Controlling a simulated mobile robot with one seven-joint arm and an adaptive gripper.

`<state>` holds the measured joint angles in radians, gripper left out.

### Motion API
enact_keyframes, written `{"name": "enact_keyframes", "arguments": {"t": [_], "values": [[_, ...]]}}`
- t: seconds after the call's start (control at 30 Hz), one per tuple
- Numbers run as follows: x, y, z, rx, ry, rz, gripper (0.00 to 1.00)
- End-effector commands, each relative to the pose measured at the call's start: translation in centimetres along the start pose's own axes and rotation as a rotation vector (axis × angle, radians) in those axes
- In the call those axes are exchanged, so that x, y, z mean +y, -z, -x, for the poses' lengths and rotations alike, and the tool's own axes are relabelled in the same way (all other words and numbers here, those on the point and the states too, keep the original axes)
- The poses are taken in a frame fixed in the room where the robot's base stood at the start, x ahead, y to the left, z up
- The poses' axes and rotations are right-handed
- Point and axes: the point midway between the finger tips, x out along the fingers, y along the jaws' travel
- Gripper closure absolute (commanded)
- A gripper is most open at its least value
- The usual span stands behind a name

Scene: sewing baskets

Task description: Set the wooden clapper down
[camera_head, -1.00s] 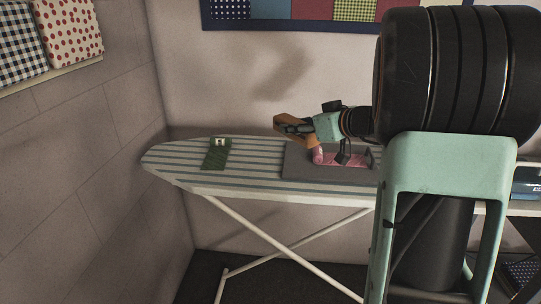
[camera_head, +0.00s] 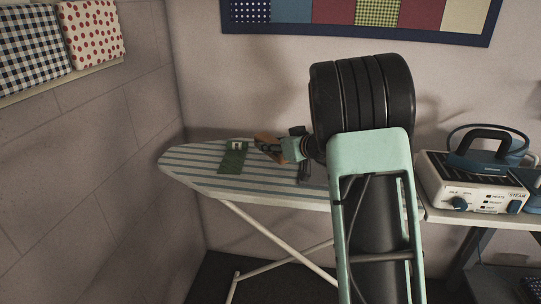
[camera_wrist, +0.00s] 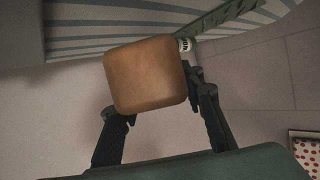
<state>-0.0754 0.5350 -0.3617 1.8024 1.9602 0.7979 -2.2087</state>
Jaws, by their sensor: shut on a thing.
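The wooden clapper (camera_head: 268,146) is a brown wooden block held in my gripper (camera_head: 281,149) over the striped ironing board (camera_head: 190,165). In the wrist view the clapper (camera_wrist: 146,77) shows its squarish end between the two dark fingers of my gripper (camera_wrist: 160,112), which is shut on it. I cannot tell how high the clapper is above the board.
A steam station (camera_head: 475,184) with a blue iron (camera_head: 487,150) stands on a surface at the right. The wrist view shows a grey pad (camera_wrist: 18,32) at the upper left. The left end of the board is clear. Walls stand behind and at the left.

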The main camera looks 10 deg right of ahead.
Motion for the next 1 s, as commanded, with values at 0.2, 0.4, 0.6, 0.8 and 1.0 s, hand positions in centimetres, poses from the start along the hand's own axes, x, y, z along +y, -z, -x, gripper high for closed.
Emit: {"name": "enact_keyframes", "arguments": {"t": [0.2, 0.4, 0.6, 0.8, 1.0], "values": [[-0.4, -0.8, -1.5, 0.000, 0.001, -0.001, 1.00], [-0.2, -3.4, -2.5, 0.001, -0.001, -0.001, 1.00], [-0.2, -3.4, -2.5, 0.003, -0.001, 0.001, 1.00], [-0.2, -3.7, -2.6, 0.003, -0.001, 0.001, 1.00], [-0.2, -3.7, -2.5, 0.001, -0.001, 0.000, 0.48]]}}
